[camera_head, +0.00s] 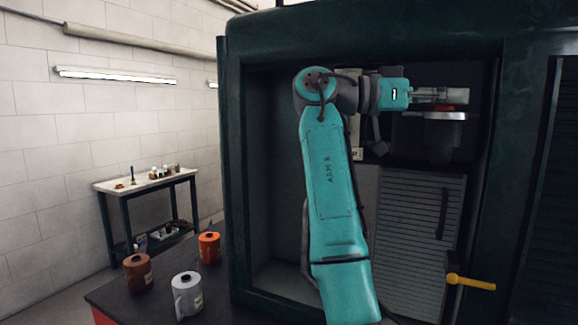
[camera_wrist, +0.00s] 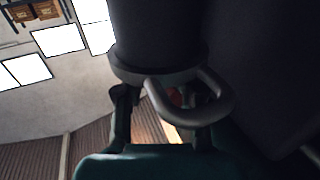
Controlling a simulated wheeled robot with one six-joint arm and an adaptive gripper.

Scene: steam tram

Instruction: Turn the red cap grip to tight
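The red cap grip (camera_head: 446,107) sits on top of a silver collar (camera_head: 445,116) over a dark cylinder inside the cab opening. My gripper (camera_head: 440,95) reaches in from the left and lies level, at the cap grip or just above it. In the wrist view, a sliver of red (camera_wrist: 176,96) shows between my gripper's fingers (camera_wrist: 165,110), which stand apart. A grey ring handle (camera_wrist: 190,98) hides much of the cap grip and the fingertips. I cannot tell whether the fingers touch the cap grip.
The dark green cab frame (camera_head: 235,180) surrounds the opening. A slatted panel (camera_head: 410,235) and a yellow lever (camera_head: 470,282) are below. A side table (camera_head: 150,181) stands by the wall.

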